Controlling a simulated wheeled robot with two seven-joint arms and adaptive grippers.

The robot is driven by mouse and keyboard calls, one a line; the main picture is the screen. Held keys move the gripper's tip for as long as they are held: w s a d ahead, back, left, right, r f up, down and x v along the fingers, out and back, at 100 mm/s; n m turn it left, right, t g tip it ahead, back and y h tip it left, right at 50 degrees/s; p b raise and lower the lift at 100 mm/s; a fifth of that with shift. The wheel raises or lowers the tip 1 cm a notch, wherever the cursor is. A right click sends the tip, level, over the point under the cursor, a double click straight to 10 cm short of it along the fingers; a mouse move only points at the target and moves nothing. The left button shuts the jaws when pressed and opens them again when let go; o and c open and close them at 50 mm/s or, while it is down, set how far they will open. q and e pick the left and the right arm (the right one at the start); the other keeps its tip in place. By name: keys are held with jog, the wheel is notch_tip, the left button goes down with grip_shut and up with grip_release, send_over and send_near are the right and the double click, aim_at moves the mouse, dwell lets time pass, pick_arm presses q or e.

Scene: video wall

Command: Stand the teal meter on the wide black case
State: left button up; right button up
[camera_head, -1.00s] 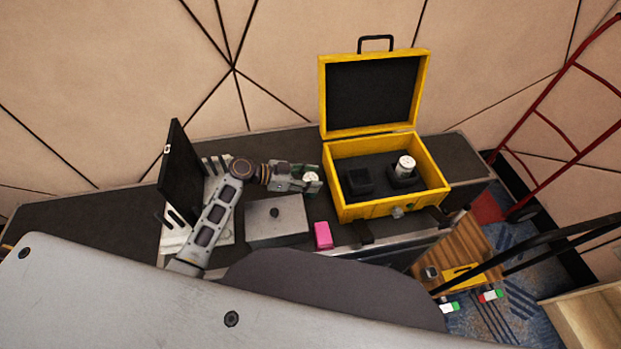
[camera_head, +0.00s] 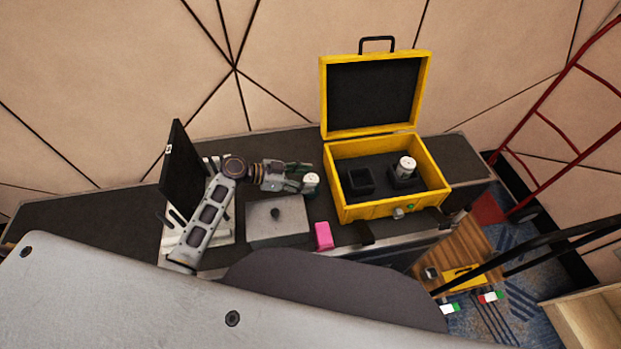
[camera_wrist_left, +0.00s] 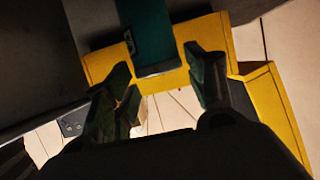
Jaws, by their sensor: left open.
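My left gripper (camera_head: 302,178) is open, low over the dark work surface left of the yellow case. In the left wrist view the teal meter (camera_wrist_left: 152,35) comes in from the top edge. Its end lies between the two open fingers, nearer the left one; I cannot tell whether they touch it. In the head view a white-topped round piece (camera_head: 311,181) shows at the fingertips; I cannot tell whether it belongs to the meter. The long black-topped case (camera_head: 95,220) seems to be the wide black case; it bears everything here. My right gripper is not in view.
An open yellow case (camera_head: 385,210) with dark foam holds a white cylinder (camera_head: 406,164). A grey box (camera_head: 277,222) with a dark knob and a pink block (camera_head: 323,236) lie in front of the gripper. A black upright panel (camera_head: 182,172) stands left. Left of it the top is bare.

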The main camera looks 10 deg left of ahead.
pick_arm(q)
jog(key=v, duration=0.3)
jog(key=shift+s+a+r, duration=0.1)
jog(key=shift+a, duration=0.1)
jog(key=shift+v, duration=0.85)
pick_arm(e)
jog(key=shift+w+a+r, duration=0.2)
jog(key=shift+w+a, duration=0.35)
